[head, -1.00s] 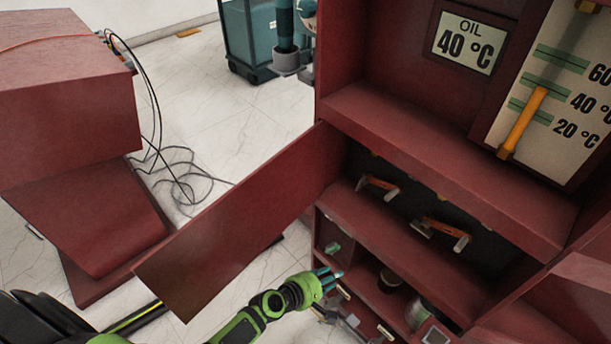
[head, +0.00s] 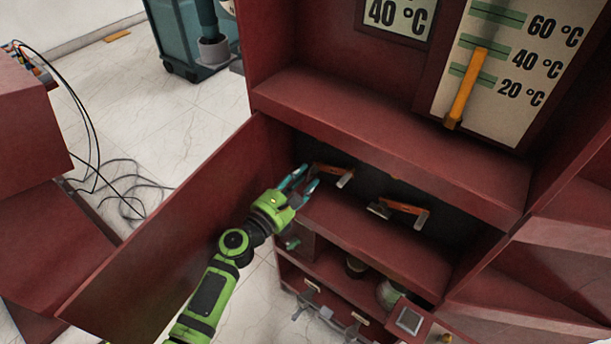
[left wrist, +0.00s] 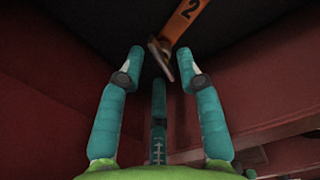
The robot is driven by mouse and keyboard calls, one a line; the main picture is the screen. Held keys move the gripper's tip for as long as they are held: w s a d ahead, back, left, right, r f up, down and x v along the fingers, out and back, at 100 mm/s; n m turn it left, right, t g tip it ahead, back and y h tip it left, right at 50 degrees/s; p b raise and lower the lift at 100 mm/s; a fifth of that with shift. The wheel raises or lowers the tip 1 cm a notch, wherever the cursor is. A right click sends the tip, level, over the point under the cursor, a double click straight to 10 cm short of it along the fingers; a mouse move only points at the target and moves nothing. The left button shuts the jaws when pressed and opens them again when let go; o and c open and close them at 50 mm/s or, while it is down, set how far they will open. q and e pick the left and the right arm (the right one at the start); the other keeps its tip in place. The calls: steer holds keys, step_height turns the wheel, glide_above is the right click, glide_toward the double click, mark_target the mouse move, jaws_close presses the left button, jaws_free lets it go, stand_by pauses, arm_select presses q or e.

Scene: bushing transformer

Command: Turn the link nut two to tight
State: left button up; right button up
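An orange link (head: 328,168) with a grey metal piece at its right end is on the dark back wall of the open cabinet compartment. A second orange link (head: 408,208) with a grey piece at its left end is to its right. In the left wrist view, an orange link marked "2" (left wrist: 190,12) comes in from the top, and a grey metal piece (left wrist: 160,58) hangs at its lower end. My left gripper (head: 308,176) is open at the left link, its teal fingers spread. The grey piece appears between the fingertips; contact cannot be told. My right gripper is out of view.
The open red door (head: 175,225) stands left of my left arm. A shelf ledge (head: 375,240) runs below the links, and an upper ledge (head: 390,150) overhangs them. Jars (head: 390,295) stand on the lower shelf. Loose cables (head: 125,190) lie on the floor.

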arm_select(q)
steer(key=shift+w+d, duration=0.45)
steer(key=shift+w, duration=0.25)
jaws_close()
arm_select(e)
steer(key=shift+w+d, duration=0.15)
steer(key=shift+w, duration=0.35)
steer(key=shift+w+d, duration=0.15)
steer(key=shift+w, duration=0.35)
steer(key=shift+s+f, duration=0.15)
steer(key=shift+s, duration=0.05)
